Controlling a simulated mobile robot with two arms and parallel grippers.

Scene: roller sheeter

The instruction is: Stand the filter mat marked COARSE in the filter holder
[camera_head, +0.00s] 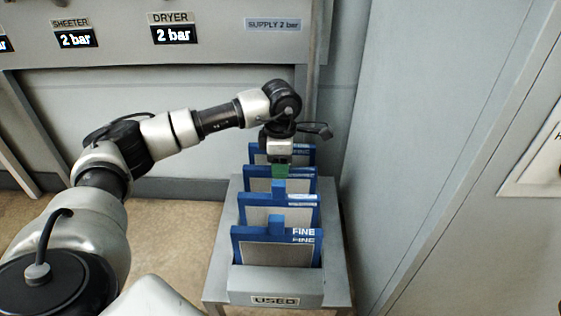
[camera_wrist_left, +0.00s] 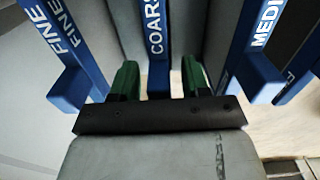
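In the left wrist view the filter mat marked COARSE (camera_wrist_left: 157,30) is a blue-framed mat seen from above. Its tab lies between the two green fingers of my left gripper (camera_wrist_left: 160,82). A gap shows on each side of the tab, so the gripper is open around it. In the head view my left gripper (camera_head: 279,172) points down over the third mat from the front (camera_head: 303,185), whose lettering I cannot read there. That mat stands upright in a grey rack labelled USED (camera_head: 235,283). No filter holder can be made out. My right gripper is out of view.
Other blue mats stand close in the rack: the front one marked FINE (camera_head: 275,252), a second behind it (camera_head: 250,212), and one at the back (camera_head: 302,152). The wrist view shows a MEDI-marked mat (camera_wrist_left: 256,40). A grey panel (camera_head: 420,120) rises right of the rack.

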